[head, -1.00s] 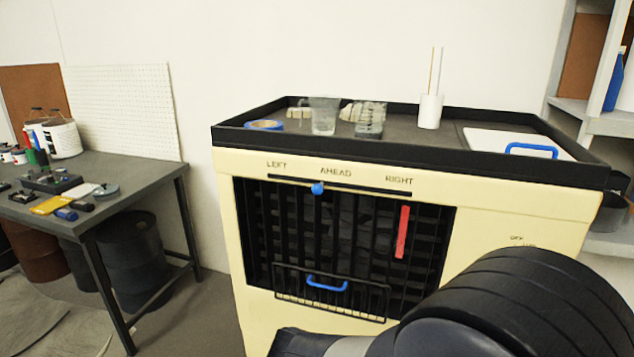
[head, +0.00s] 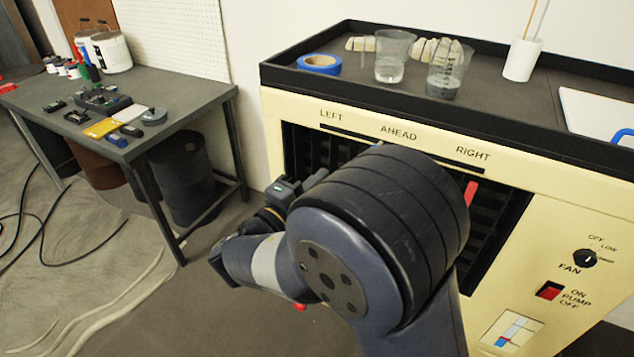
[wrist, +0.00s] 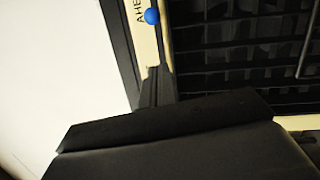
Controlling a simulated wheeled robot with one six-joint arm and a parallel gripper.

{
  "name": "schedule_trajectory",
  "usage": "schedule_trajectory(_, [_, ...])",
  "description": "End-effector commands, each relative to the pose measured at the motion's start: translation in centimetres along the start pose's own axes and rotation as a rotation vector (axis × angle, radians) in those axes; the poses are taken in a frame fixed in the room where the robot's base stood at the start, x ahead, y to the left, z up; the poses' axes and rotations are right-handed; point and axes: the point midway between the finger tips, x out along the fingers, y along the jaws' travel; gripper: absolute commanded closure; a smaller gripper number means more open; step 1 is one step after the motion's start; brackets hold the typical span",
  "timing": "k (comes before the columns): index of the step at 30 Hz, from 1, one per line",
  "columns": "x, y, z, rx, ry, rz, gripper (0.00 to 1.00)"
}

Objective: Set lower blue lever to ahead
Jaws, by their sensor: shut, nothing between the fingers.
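The blue lever knob (wrist: 152,16) shows at the top of the wrist view, on its slot beside the first letters of the AHEAD label. In the head view my arm hides it. The slot (head: 338,131) runs under the labels LEFT, AHEAD and RIGHT on the cream panel. In the wrist view my gripper (wrist: 155,88) is a dark shape with its narrow fingers together and empty. Its tip lies near the slot, apart from the knob, toward the LEFT side. In the head view the fingers are hard to make out.
A red lever (head: 470,192) hangs in the dark grille right of my arm. The black tray (head: 420,117) above holds blue tape (head: 320,63) and beakers (head: 392,56). A fan knob (head: 585,258) and pump switch (head: 549,290) sit right. A workbench (head: 190,98) stands left.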

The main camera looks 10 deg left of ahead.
Motion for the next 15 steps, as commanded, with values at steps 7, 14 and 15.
schedule_trajectory(7, [5.5, 0.0, 0.1, -0.001, -0.005, -0.002, 1.0])
schedule_trajectory(14, [8.0, 0.0, 2.2, -0.003, -0.003, -0.002, 1.0])
schedule_trajectory(15, [8.2, 0.0, 2.4, -0.003, -0.002, -0.002, 1.0])
